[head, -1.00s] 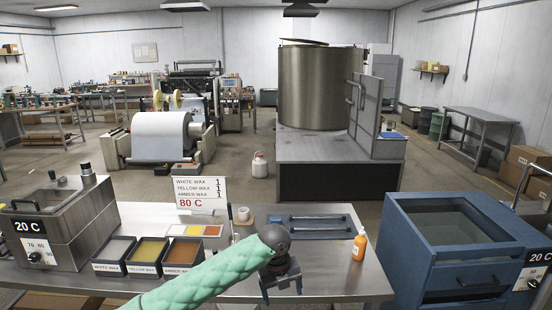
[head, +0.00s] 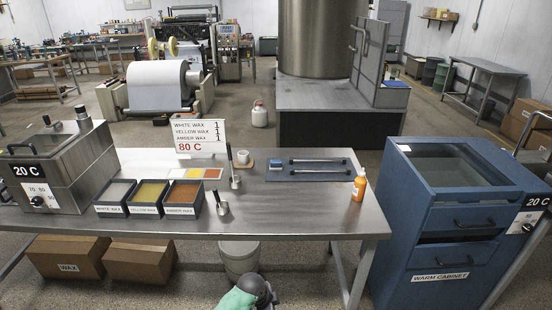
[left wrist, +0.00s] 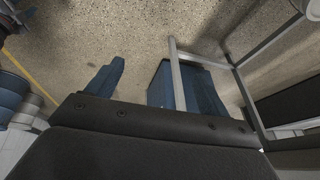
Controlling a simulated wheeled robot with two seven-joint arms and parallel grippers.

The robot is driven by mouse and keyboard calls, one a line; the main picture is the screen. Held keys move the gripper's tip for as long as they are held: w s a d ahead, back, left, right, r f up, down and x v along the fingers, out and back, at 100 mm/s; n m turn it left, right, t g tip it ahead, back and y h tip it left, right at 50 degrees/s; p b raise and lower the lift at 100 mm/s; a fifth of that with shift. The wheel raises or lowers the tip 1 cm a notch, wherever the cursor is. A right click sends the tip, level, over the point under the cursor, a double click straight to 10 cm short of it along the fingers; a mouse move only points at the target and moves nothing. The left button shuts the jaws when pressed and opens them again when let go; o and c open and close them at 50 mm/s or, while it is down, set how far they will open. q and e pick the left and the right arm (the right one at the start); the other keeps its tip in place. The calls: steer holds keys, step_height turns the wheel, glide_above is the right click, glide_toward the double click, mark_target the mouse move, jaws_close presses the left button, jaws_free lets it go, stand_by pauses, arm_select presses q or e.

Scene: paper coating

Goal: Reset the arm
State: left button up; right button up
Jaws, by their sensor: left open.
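My left arm, in a green sleeve with a dark wrist joint, shows at the bottom middle of the head view, in front of and below the table's front edge. Its fingers are cut off or hidden there. In the left wrist view my left gripper (left wrist: 142,88) has its two blue fingers apart with nothing held between them, over the speckled floor. Metal table legs (left wrist: 178,75) show close by the right finger. My right gripper is in neither view.
The steel table (head: 290,222) holds wax trays (head: 147,197), two metal tools (head: 222,207), a blue rack (head: 305,166) and an orange bottle (head: 358,186). A pale bucket (head: 239,258) and boxes (head: 140,262) stand below. A blue warm cabinet (head: 440,235) stands right.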

arm_select(q)
steer(key=s+a+f+n+y+b, duration=0.1)
steer(key=s+a+f+n, duration=0.4)
steer(key=s+f, duration=0.6)
steer(key=s+a+f+n+y+b, duration=0.1)
steer(key=s+a+f+n, duration=0.4)
steer(key=s+f, duration=0.6)
steer(key=s+a+f+n+y+b, duration=0.1)
steer(key=s+a+f+n+b, duration=0.1)
steer(key=s+a+f+n, duration=0.2)
steer(key=s+a+f, duration=0.3)
steer(key=s+f, duration=0.5)
steer(key=s, duration=0.2)
steer(key=shift+a+n, duration=0.4)
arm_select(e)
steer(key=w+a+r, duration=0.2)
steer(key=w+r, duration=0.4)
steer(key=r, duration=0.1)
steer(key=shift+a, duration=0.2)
